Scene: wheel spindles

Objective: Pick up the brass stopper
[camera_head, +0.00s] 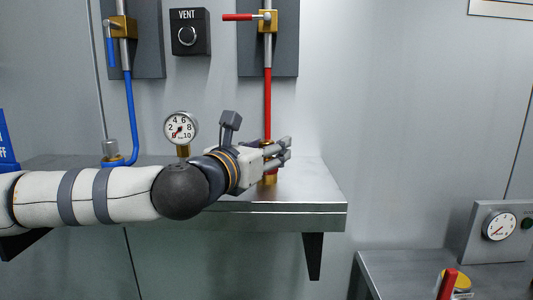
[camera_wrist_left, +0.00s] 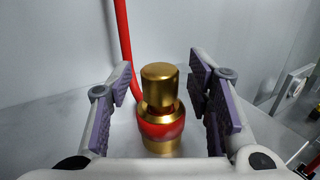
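The brass stopper (camera_wrist_left: 160,85) stands upright in the left wrist view, a gold cylinder seated in a brass fitting with a red collar (camera_wrist_left: 161,126). My left gripper (camera_wrist_left: 161,88) is open, with its purple-padded fingers on either side of the stopper and gaps showing on both sides. In the head view my left gripper (camera_head: 282,151) reaches over the metal shelf at the red pipe's lower end. It hides most of the stopper there; some brass (camera_head: 270,177) shows below the fingers. My right gripper is not in view.
The red pipe (camera_head: 267,105) rises behind the stopper to a red-handled valve (camera_head: 262,17). A pressure gauge (camera_head: 181,128) and blue pipe (camera_head: 131,115) stand left on the shelf (camera_head: 310,190). A lower bench (camera_head: 400,268) at right holds a red-handled valve (camera_head: 448,285).

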